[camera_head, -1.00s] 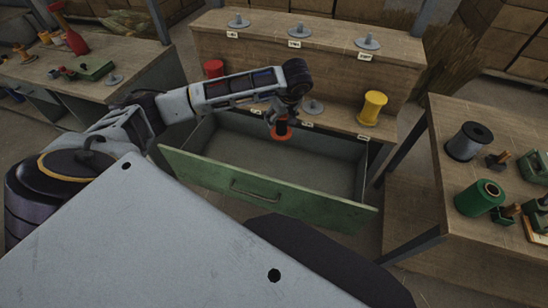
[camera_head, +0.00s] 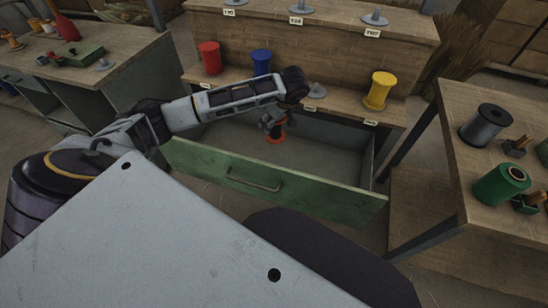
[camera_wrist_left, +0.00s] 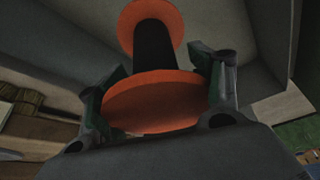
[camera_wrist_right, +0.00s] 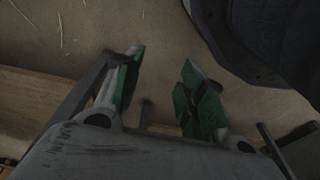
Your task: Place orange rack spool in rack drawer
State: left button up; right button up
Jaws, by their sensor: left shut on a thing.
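The orange spool (camera_head: 275,137) has orange end discs and a dark core. My left gripper (camera_head: 272,122) is shut on it inside the open green-fronted drawer (camera_head: 262,184). In the left wrist view the spool (camera_wrist_left: 154,103) sits between both fingers of my left gripper (camera_wrist_left: 158,95), its far disc towards the grey drawer interior. Whether the spool touches the drawer floor is unclear. My right gripper (camera_wrist_right: 158,90) is open and empty above the floor in the right wrist view; it is not visible in the head view.
The rack behind the drawer holds a red spool (camera_head: 210,58), a blue spool (camera_head: 261,63) and a yellow spool (camera_head: 378,91) beside an empty peg (camera_head: 317,90). The right table carries a black spool (camera_head: 486,125) and a green spool (camera_head: 501,184). A left table (camera_head: 110,83) holds several items.

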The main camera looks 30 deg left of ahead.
pick_arm(q)
jog(key=f, duration=0.1)
jog(key=f+b, duration=0.1)
jog(key=f, duration=0.1)
jog(key=shift+s+a+n, duration=0.1)
jog(key=shift+a+n, duration=0.15)
jog(key=shift+n, duration=0.05)
jog(key=shift+a+f+b, duration=0.1)
jog(key=shift+f+b, duration=0.4)
pick_arm(e)
jog(key=shift+w+a+r, duration=0.1)
jog(key=shift+a+r, duration=0.05)
jog(key=shift+r, duration=0.5)
jog(key=shift+w+a+r, duration=0.15)
jog(key=shift+a+r, duration=0.05)
jog(key=shift+r, duration=0.45)
jog(key=shift+w+a+r, duration=0.1)
jog(key=shift+a+r, duration=0.05)
jog(key=shift+r, duration=0.5)
pick_arm(q)
notch_tip(320, 180, down, 6)
jog(key=b, duration=0.1)
jog(key=shift+f, duration=0.15)
pick_arm(e)
jog(key=r, duration=0.2)
jog(key=shift+a+r, duration=0.25)
jog(key=shift+r, duration=0.15)
jog(key=shift+s, duration=0.15)
